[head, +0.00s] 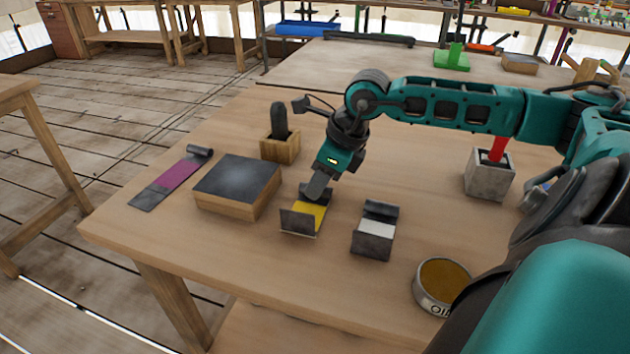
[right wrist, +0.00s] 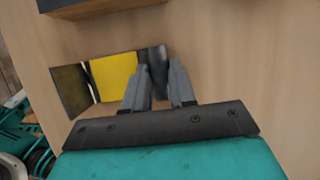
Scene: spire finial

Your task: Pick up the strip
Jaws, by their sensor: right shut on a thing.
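A strip with a yellow middle and dark ends (head: 311,216) lies on the wooden table, with its near end bent upward. My right gripper (head: 316,190) reaches down over its far end and is shut on the dark, rolled end. In the right wrist view, the two fingers of my right gripper (right wrist: 160,84) stand at either side of this dark end, and the yellow part of the strip (right wrist: 113,77) extends to the left. The strip seems to be at or very near the tabletop. My left gripper is not in view.
A purple strip (head: 176,178), a dark-topped wooden block (head: 237,186) and a wooden holder (head: 280,148) are to the left or behind. A white-and-dark strip (head: 375,232), a round tin (head: 442,284) and a grey block with a red piece (head: 488,177) are to the right.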

